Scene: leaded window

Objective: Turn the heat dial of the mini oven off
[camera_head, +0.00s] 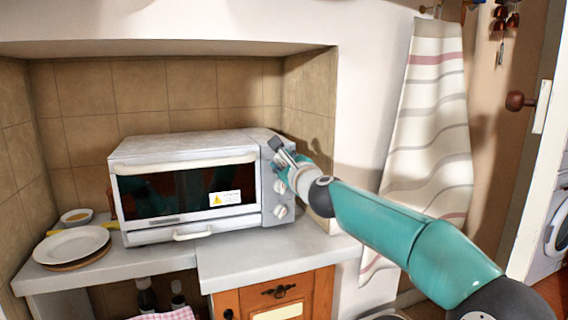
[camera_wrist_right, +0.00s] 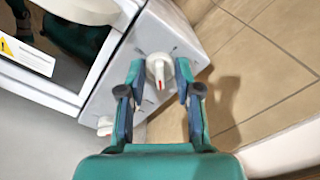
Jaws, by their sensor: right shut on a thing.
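The mini oven (camera_head: 187,185) is a white box with a dark glass door, standing on the counter in the tiled niche. Its grey control panel (camera_head: 271,220) is on the right side of the front. White dials sit on it, one in the middle (camera_head: 279,187) and one low down (camera_head: 281,211). My right gripper (camera_head: 276,147) is at the panel's upper part. In the right wrist view its fingers (camera_wrist_right: 160,80) are on either side of a white dial (camera_wrist_right: 158,66) with a red mark, shut on it. Dial labels are too small to read. My left gripper is not in view.
A white plate (camera_head: 72,244) and a small bowl (camera_head: 76,215) are on the counter left of the oven. A striped towel (camera_head: 430,120) hangs at right. The counter before the oven (camera_head: 265,256) is clear.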

